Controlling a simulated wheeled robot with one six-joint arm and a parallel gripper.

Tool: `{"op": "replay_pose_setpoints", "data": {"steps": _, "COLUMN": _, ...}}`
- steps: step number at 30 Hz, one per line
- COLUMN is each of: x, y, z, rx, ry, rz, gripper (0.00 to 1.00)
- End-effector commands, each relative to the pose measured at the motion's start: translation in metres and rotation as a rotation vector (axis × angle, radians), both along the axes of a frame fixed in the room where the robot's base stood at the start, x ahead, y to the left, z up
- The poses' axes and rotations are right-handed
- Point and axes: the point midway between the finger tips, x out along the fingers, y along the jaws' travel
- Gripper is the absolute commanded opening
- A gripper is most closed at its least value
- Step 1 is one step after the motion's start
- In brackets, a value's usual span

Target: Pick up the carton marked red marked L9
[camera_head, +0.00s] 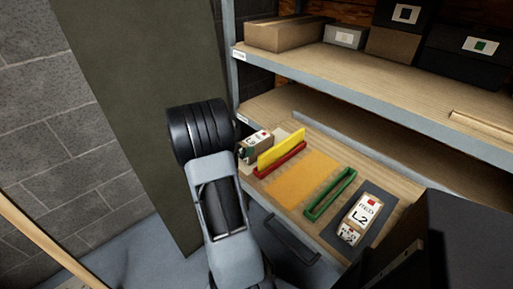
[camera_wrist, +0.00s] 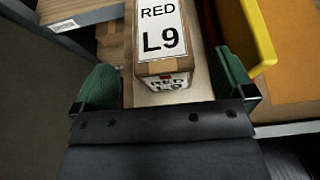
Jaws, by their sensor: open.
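The carton marked RED L9 (camera_wrist: 160,32) is a brown box with white labels on its top and near face. In the wrist view it lies ahead, in the gap between the two green fingers of my gripper (camera_wrist: 165,84). The fingers are open, one on each side, with space visible beside the carton's near end. In the head view the carton (camera_head: 258,141) sits at the left end of the lower shelf board, and my gripper is largely hidden by my arm there. I cannot tell whether a finger touches it.
A yellow panel (camera_head: 281,146) stands in a red holder (camera_head: 280,159) close right of the carton. An orange mat (camera_head: 300,179), a green holder (camera_head: 330,195) and a RED L2 carton (camera_head: 361,219) lie farther right. An upper shelf (camera_head: 350,72) with several boxes is above.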

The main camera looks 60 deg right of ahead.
Motion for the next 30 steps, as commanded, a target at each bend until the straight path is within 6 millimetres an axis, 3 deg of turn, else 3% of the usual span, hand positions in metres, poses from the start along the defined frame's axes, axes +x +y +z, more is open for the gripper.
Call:
{"op": "replay_pose_setpoints", "data": {"steps": 15, "x": -0.017, "y": -0.044, "z": -0.019, "rx": 0.001, "ry": 0.001, "rz": 0.0, "gripper": 1.0}}
{"op": "replay_pose_setpoints", "data": {"steps": 24, "x": -0.018, "y": -0.048, "z": -0.02, "rx": 0.001, "ry": 0.0, "rz": 0.002, "gripper": 1.0}}
{"op": "replay_pose_setpoints", "data": {"steps": 30, "x": -0.018, "y": -0.048, "z": -0.02, "rx": 0.001, "ry": 0.0, "rz": 0.002, "gripper": 0.83}}
